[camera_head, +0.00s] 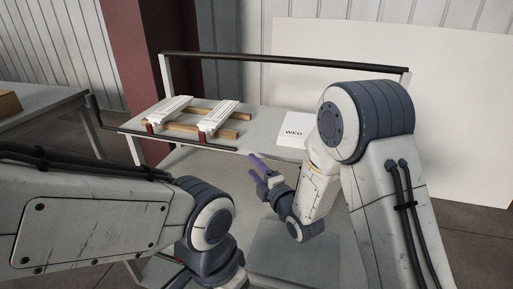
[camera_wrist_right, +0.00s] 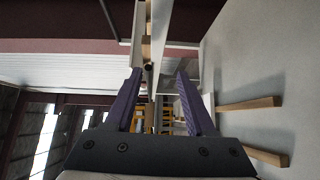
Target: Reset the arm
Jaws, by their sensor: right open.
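My right gripper (camera_head: 262,172) is in the middle of the head view, above the grey table and to the right of the wooden frame. Its two purple fingers also show in the right wrist view (camera_wrist_right: 158,100), apart and with nothing between them. My left arm comes in from the left in the head view, but its fingers are not visible. On the table (camera_head: 270,122) stands a small assembly of white boards (camera_head: 219,116) lying across wooden strips (camera_head: 178,127). In the wrist view, wooden strip ends (camera_wrist_right: 250,104) show at the right.
A black rail (camera_head: 280,60) runs along the back of the table, and a lower bar (camera_head: 165,138) runs along its front left. A white sheet marked WED (camera_head: 293,131) lies right of the boards. A second table (camera_head: 40,108) with a brown box (camera_head: 9,103) stands at the far left.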

